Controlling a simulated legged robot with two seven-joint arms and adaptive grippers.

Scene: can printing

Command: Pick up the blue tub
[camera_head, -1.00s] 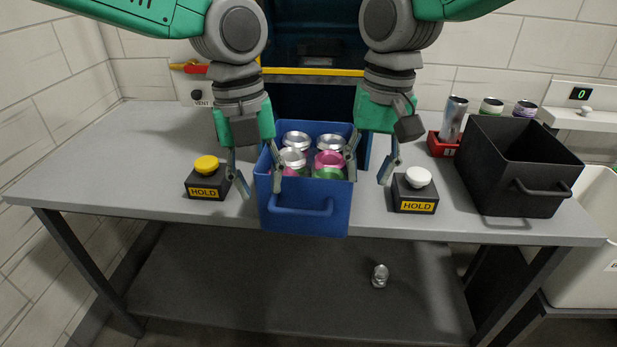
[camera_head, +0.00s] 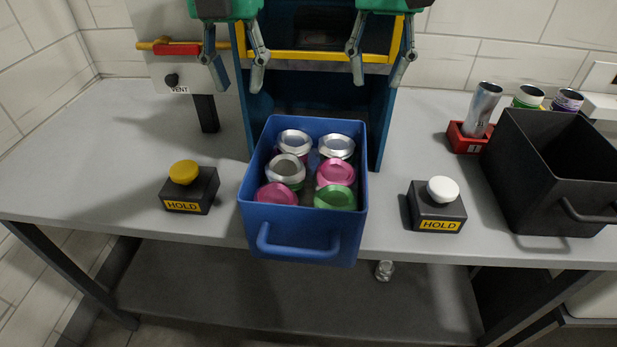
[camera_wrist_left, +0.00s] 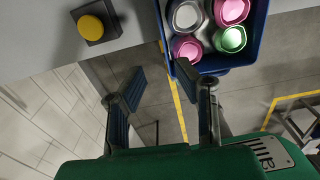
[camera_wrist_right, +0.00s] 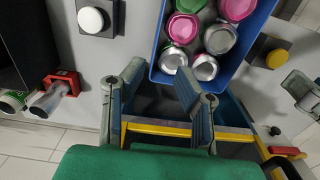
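The blue tub (camera_head: 305,240) sits upright at the table's front edge, with its handle facing the front. It holds several cans with silver, pink and green tops. Part of the tub shows in the left wrist view (camera_wrist_left: 262,20) and the right wrist view (camera_wrist_right: 157,45). My left gripper (camera_head: 237,88) is open and empty, above and behind the tub, to its left. My right gripper (camera_head: 378,82) is open and empty, above and behind the tub, to its right. Neither gripper touches the tub.
A yellow-topped HOLD button (camera_head: 188,190) stands left of the tub, a white-topped one (camera_head: 437,207) right. A black bin (camera_head: 545,190) and a red holder (camera_head: 466,138) with a can stand further right. A yellow-barred machine (camera_head: 300,58) stands behind. A can (camera_head: 384,270) lies on the lower shelf.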

